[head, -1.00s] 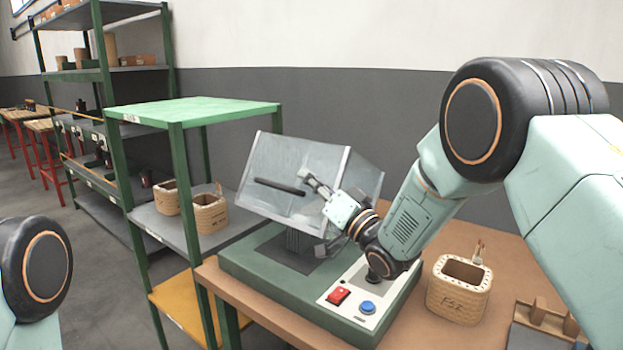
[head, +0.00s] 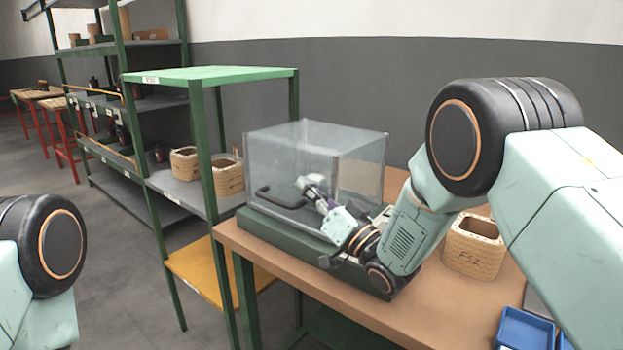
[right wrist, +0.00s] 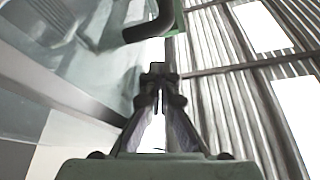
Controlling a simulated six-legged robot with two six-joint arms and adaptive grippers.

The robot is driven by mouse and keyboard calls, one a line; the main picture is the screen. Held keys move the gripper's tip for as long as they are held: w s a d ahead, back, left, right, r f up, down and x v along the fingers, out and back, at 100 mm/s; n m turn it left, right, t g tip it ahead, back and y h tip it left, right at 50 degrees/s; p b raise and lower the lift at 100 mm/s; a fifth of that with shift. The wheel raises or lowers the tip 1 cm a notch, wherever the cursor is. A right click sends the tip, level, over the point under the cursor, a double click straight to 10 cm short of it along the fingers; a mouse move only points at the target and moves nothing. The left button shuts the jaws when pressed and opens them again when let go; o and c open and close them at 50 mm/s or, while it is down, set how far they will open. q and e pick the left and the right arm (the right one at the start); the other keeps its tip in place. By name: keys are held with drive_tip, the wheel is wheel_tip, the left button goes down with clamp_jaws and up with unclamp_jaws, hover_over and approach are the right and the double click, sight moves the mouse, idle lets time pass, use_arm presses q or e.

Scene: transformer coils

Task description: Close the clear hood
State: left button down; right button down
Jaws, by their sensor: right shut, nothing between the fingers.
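The clear hood (head: 355,150) stands level over the green base (head: 340,267) of the machine on the brown table. Its lower edge looks down at the base, but my right arm hides the front right part. The black handle (head: 268,197) is on the hood's front, and a dark bar that looks like it shows in the right wrist view (right wrist: 150,30). My right gripper (head: 304,182) is shut and empty, just right of the handle in the head view. Its fingertips (right wrist: 158,75) are together below the bar in the wrist view. My left gripper is out of view.
A green-framed rack (head: 215,76) with coils stands close on the left. Bare floor lies at lower left.

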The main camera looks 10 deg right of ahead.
drive_tip(key=shift+s+a+f, duration=0.1)
drive_tip(key=shift+f, duration=0.3)
